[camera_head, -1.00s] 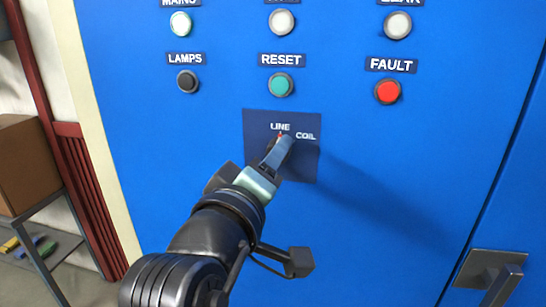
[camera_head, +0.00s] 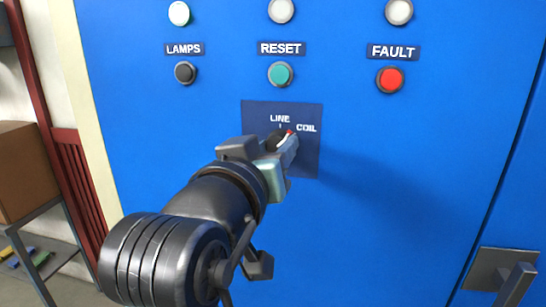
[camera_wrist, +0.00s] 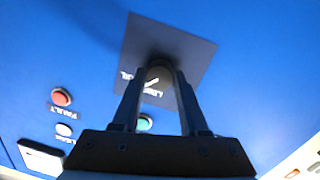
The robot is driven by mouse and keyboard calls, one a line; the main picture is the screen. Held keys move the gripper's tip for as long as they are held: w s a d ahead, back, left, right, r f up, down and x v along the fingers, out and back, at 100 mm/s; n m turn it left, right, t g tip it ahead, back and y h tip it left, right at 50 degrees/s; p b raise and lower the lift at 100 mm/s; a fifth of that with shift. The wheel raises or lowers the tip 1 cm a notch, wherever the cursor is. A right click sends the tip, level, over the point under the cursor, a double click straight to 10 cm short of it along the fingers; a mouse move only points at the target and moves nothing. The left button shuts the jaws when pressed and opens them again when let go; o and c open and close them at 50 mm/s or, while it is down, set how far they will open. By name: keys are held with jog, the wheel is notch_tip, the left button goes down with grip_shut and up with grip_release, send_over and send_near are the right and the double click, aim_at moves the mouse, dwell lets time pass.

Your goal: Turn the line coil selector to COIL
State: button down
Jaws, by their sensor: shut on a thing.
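The line coil selector (camera_head: 276,140) is a dark round knob with a light pointer line and a red tip, on a dark navy plate (camera_head: 309,162) marked LINE and COIL. Its red tip now points up and right, toward the COIL label (camera_head: 306,128). My gripper (camera_head: 284,148) is shut on the selector and partly hides it in the head view. In the wrist view the selector (camera_wrist: 158,76) sits between the two fingers of my gripper (camera_wrist: 160,85), and the plate (camera_wrist: 192,52) lies behind them.
Above the plate are a black LAMPS button (camera_head: 185,72), a green RESET button (camera_head: 281,74) and a red FAULT button (camera_head: 390,79). A metal door handle (camera_head: 500,277) sticks out at lower right. The blue panel right of the plate is clear.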

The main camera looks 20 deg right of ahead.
jog(key=shift+m+b, duration=0.6)
jog(key=shift+m, duration=0.9)
jog(key=shift+c, duration=2.2)
grip_release()
jog(key=shift+s, duration=0.1)
jog(key=b+v, duration=0.4)
jog(key=v, duration=0.9)
jog(key=shift+r, duration=0.2)
jog(key=shift+d, duration=0.15)
